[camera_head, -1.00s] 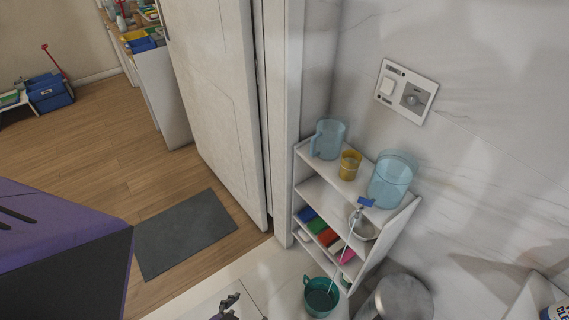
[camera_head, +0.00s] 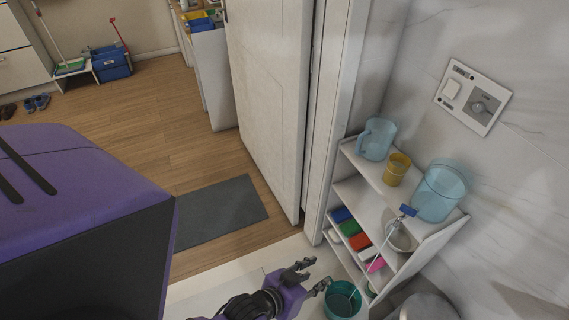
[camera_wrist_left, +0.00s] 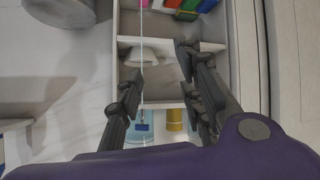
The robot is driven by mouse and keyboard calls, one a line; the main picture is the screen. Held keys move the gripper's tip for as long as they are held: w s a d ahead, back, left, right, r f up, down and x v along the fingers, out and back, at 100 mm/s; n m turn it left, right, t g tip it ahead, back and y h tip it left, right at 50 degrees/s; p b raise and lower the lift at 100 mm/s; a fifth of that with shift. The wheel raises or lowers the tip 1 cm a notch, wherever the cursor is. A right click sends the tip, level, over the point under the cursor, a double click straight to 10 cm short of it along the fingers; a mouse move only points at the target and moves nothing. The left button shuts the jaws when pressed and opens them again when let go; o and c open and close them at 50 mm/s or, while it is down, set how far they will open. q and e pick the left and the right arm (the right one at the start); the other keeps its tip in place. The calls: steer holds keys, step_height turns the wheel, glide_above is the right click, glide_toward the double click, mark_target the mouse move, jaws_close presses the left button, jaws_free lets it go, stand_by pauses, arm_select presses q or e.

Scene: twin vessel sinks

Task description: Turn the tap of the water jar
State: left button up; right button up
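No tap can be made out in these views, and I cannot tell which vessel is the water jar. A clear blue vessel (camera_head: 440,190) and a clear blue jug with a handle (camera_head: 376,139) stand on the top of a white shelf unit (camera_head: 358,160). My left gripper (camera_head: 317,275) is open and empty, low in front of the shelf unit, beside a teal bucket (camera_head: 342,300). In the left wrist view, its two fingers (camera_wrist_left: 158,62) are spread with the shelf behind them. My right gripper is in neither view.
A yellow cup (camera_head: 397,169) stands between the blue vessels. A thin stick with a blue head (camera_head: 408,210) leans from the bucket across the shelf. A grey metal cylinder (camera_head: 425,306) stands at the bottom right. A door (camera_head: 265,90) and dark mat (camera_head: 222,212) lie left.

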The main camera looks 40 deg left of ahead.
arm_select(q)
steer(key=w+d+r+n+t+h+b, duration=0.2)
steer(key=w+d+r+n+h, duration=0.15)
steer(key=w+d, duration=0.5)
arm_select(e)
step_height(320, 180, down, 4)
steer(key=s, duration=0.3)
arm_select(q)
steer(key=n+t+h+b, duration=0.1)
steer(key=n+t, duration=0.3)
steer(key=n, duration=0.6)
glide_toward(406, 212)
steer(key=w, duration=0.2)
steer(key=x, duration=0.7)
steer(key=shift+d+r, duration=0.1)
steer(key=shift+d, duration=0.3)
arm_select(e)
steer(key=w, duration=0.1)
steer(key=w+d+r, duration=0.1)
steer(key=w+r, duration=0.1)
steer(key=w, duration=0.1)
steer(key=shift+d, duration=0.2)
arm_select(q)
steer(key=c, duration=0.8)
jaws_close()
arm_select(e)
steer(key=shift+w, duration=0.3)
